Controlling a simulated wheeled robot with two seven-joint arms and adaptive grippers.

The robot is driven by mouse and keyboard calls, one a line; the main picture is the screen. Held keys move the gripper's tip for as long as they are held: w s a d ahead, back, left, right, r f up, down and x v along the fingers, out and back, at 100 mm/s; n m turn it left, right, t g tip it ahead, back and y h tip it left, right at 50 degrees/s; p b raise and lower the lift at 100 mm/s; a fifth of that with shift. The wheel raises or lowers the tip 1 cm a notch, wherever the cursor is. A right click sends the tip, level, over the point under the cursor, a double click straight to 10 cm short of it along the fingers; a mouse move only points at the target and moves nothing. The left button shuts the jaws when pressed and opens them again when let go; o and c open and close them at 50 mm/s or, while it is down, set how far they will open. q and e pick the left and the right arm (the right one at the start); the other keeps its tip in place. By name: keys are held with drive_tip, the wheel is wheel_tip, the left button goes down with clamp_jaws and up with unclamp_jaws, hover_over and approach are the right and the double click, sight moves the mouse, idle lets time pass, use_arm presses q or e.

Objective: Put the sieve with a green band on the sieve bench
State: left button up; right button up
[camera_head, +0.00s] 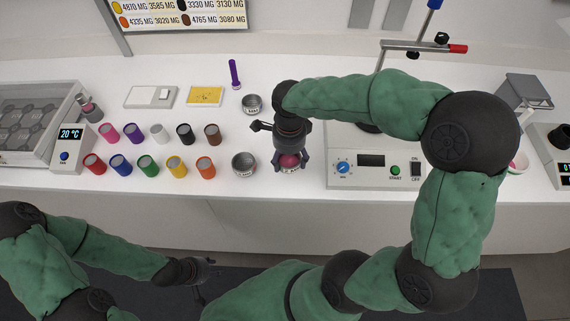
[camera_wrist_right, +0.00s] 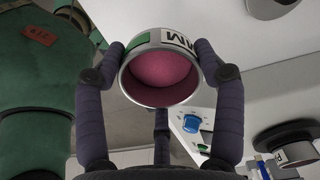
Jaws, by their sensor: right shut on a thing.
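My right gripper (camera_head: 290,162) is shut on a metal sieve with a green band (camera_wrist_right: 158,70), its fingers around the rim. In the wrist view the sieve shows a green patch, a white label and a pink inside. In the head view it is near the white bench's front, right of another sieve (camera_head: 244,166); I cannot tell if it touches the bench. A third sieve (camera_head: 252,104) stands further back. I cannot tell which surface is the sieve bench. My left gripper (camera_head: 203,272) is low in front of the bench, small and dark, its jaws unclear.
Several coloured jars (camera_head: 148,165) stand in two rows left of the sieves. A stirrer device (camera_head: 374,170) with a dial is close on the right. A purple marker (camera_head: 234,74), a yellow card (camera_head: 205,96) and a white plate (camera_head: 150,97) are behind. The white bench (camera_head: 225,185) is bare along its front.

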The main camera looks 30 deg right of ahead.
sight(285, 157)
drive_tip(key=shift+w+f, duration=0.85)
drive_tip(key=shift+f, duration=0.25)
drive_tip(key=shift+w+f+b, duration=0.2)
drive_tip(key=shift+f+b, duration=0.45)
drive_tip(key=shift+f, duration=1)
drive_tip(key=shift+f, duration=0.2)
drive_tip(key=o, duration=1.2)
drive_tip(key=shift+r, duration=0.15)
drive_tip(key=shift+r, duration=0.25)
wheel_tip(285, 157, up, 12)
drive_tip(key=p, duration=0.3)
drive_tip(key=shift+f, duration=0.15)
